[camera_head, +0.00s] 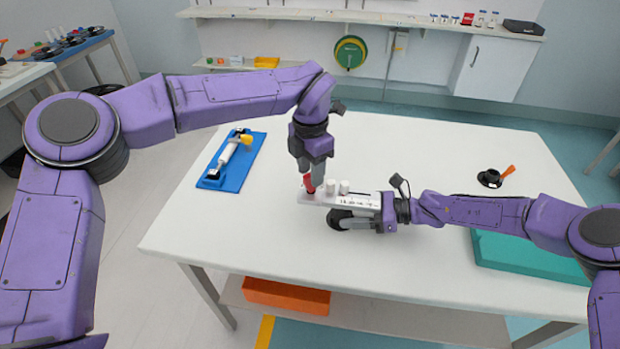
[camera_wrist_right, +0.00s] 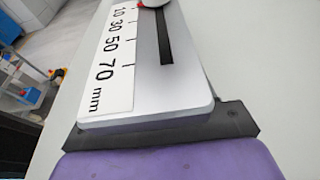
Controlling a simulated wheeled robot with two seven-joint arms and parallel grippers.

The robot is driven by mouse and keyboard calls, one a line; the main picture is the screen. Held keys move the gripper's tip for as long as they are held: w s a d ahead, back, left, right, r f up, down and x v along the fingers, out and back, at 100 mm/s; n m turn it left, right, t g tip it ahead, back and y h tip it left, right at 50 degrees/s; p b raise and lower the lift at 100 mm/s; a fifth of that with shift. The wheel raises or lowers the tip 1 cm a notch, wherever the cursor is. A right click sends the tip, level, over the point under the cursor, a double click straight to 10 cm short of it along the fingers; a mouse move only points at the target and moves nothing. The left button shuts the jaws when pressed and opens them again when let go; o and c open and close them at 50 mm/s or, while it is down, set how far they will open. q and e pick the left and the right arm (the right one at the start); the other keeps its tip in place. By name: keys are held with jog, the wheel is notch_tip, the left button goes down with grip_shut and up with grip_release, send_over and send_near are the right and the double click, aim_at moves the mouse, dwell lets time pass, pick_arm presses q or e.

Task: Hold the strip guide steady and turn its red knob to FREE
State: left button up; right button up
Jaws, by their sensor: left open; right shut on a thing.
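The strip guide (camera_head: 362,201) is a pale bar with white posts, lying near the middle of the table. Its red knob (camera_head: 308,184) is at the left end, partly covered by my left gripper (camera_head: 312,176). That gripper points down over the knob with open fingers; whether they touch it cannot be told. My right gripper (camera_head: 386,212) is shut on the right end of the guide. In the right wrist view the guide (camera_wrist_right: 185,80) shows a scale in mm and a dark slot, with a bit of red at the top edge. The FREE mark is not readable.
A blue tray (camera_head: 236,178) with a white tool lies at the left of the table. A black round part (camera_head: 490,178) with an orange piece (camera_head: 507,171) lies at the right. A teal mat (camera_head: 520,262) is at the front right. The table's back middle is clear.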

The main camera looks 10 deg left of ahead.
pick_arm(q)
notch_tip(320, 180, up, 9)
jog(key=shift+f, duration=0.2)
pick_arm(e)
jog(key=o, duration=0.9)
